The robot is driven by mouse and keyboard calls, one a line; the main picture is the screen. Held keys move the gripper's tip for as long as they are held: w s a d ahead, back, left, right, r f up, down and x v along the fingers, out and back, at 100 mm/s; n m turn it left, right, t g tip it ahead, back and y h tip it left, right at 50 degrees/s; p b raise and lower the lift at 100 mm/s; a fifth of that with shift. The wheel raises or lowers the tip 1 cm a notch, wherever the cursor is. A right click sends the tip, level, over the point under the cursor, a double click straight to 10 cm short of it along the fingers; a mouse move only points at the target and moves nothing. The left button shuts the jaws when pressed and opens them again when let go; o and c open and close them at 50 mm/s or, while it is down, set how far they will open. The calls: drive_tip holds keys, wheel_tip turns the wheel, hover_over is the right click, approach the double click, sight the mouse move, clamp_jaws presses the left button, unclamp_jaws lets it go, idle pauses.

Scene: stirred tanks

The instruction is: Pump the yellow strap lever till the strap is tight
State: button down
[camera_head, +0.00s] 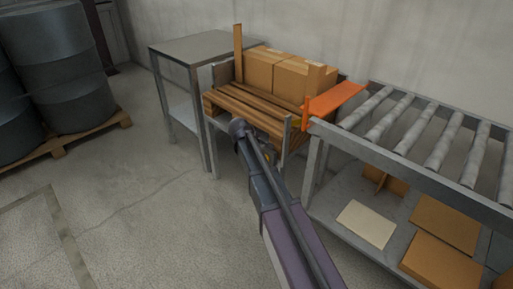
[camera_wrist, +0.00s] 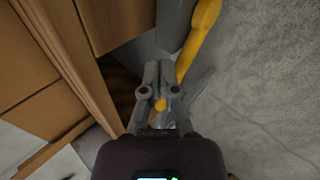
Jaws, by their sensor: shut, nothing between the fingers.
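The yellow lever (camera_wrist: 203,32) runs down from the top edge in the wrist view, next to a grey upright part (camera_wrist: 172,22). My gripper (camera_wrist: 160,70) is shut and empty, with its tips close below and left of the lever. I cannot tell whether they touch it. My arm hides my gripper there. I cannot make out the strap or its tension.
Cardboard boxes (camera_head: 275,73) sit on a wooden pallet (camera_head: 245,110) on a stand. An orange plate (camera_head: 335,98) bridges to a roller conveyor (camera_head: 420,130) at right. A grey table (camera_head: 200,46) stands left, drums (camera_head: 60,70) farther left. The floor between is clear.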

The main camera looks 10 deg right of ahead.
drive_tip(key=shift+w+f, duration=0.1)
drive_tip(key=shift+f, duration=0.05)
drive_tip(key=shift+w+a+f+b, duration=0.15)
drive_tip(key=shift+f+b, duration=0.05)
drive_tip(key=shift+b, duration=0.2)
